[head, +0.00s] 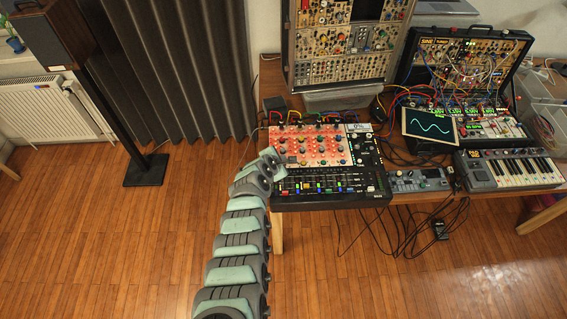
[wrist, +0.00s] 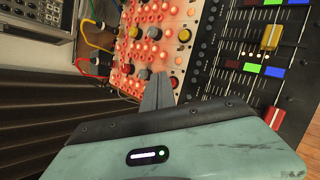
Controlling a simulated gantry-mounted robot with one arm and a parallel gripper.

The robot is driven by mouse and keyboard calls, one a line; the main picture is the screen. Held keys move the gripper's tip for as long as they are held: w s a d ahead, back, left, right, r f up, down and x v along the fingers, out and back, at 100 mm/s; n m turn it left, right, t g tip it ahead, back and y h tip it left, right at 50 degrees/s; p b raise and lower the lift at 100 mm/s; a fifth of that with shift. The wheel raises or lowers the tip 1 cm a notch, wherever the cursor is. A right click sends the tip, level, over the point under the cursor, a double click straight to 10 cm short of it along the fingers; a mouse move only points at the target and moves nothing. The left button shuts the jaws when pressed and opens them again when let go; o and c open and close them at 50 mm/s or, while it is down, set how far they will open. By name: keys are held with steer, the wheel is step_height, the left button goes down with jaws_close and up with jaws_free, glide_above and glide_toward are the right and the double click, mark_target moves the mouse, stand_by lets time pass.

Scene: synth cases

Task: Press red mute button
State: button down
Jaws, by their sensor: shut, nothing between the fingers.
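A mixer (head: 330,187) with a row of faders and small coloured caps lies on the table. A panel of glowing red-orange buttons and knobs (head: 312,143) adjoins it at the back; it also shows in the wrist view (wrist: 146,45). My gripper (head: 272,155) is over the left edge of this gear. In the wrist view its fingers (wrist: 156,88) are together and empty, with their tips over the lower edge of the glowing panel. Contact cannot be told. A red cap (wrist: 275,73) shows among the faders to the right. I cannot tell which red button is the mute.
Patch cables (wrist: 97,42) plug into the glowing panel. A modular synth rack (head: 345,45) stands behind. A small screen (head: 430,124), a little box (head: 418,180) and a keyboard (head: 510,170) sit to the right. Cables hang below the table's front edge.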

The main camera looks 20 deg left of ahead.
steer(key=shift+f, duration=0.45)
steer(key=shift+r, duration=0.15)
steer(key=shift+r+p, duration=0.35)
steer(key=shift+r, duration=0.05)
step_height(320, 180, up, 6)
steer(key=p, duration=0.6)
steer(key=shift+f, duration=0.1)
stand_by(1.2)
